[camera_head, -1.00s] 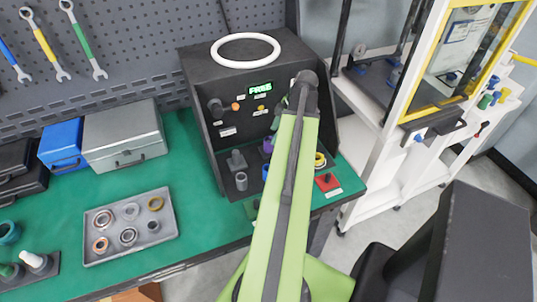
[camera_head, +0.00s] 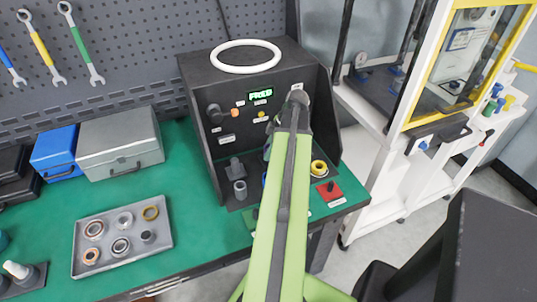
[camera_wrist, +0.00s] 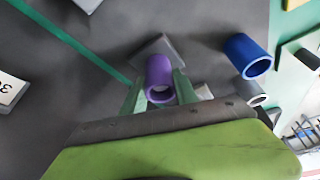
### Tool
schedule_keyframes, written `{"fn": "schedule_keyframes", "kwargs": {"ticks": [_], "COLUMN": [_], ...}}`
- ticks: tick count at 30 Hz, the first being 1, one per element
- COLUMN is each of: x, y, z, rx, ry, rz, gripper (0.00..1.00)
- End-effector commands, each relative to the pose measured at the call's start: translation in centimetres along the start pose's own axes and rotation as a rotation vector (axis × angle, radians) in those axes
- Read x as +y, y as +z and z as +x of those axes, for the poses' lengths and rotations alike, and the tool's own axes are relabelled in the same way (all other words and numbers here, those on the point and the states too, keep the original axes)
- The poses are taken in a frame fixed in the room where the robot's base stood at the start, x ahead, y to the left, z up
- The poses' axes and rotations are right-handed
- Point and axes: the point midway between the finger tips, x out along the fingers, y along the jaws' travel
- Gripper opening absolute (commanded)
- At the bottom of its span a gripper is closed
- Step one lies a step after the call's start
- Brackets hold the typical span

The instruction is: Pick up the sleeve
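A purple hollow sleeve (camera_wrist: 160,72) is between my gripper's two green fingers (camera_wrist: 160,88) in the wrist view, its open end facing the camera. The fingers flank it closely on both sides; whether they press on it cannot be told. A grey square block (camera_wrist: 152,48) is just behind the sleeve. In the head view my arm hides the sleeve and most of my gripper, which is low in front of the black test console (camera_head: 205,165).
A blue hollow cylinder (camera_wrist: 248,56) stands right of my gripper. In the head view, a grey cylinder (camera_head: 240,190), a yellow ring (camera_head: 318,168) and a red block (camera_head: 329,191) are by the console. A tray (camera_head: 160,238) of rings lies left on the green bench.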

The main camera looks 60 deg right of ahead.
Motion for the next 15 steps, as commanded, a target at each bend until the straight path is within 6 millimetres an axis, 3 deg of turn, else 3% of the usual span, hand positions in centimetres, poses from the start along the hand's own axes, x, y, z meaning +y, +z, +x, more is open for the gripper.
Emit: {"fn": "schedule_keyframes", "kwargs": {"ticks": [1, 7, 15], "x": [0.03, 0.06, 0.09], "y": [0.02, 0.04, 0.06], "z": [0.00, -0.01, -0.03], "rx": [0.000, 0.000, 0.000], "ry": [0.001, 0.002, 0.003], "rz": [0.000, 0.000, 0.001], "gripper": [0.26, 0.00, 0.00]}}
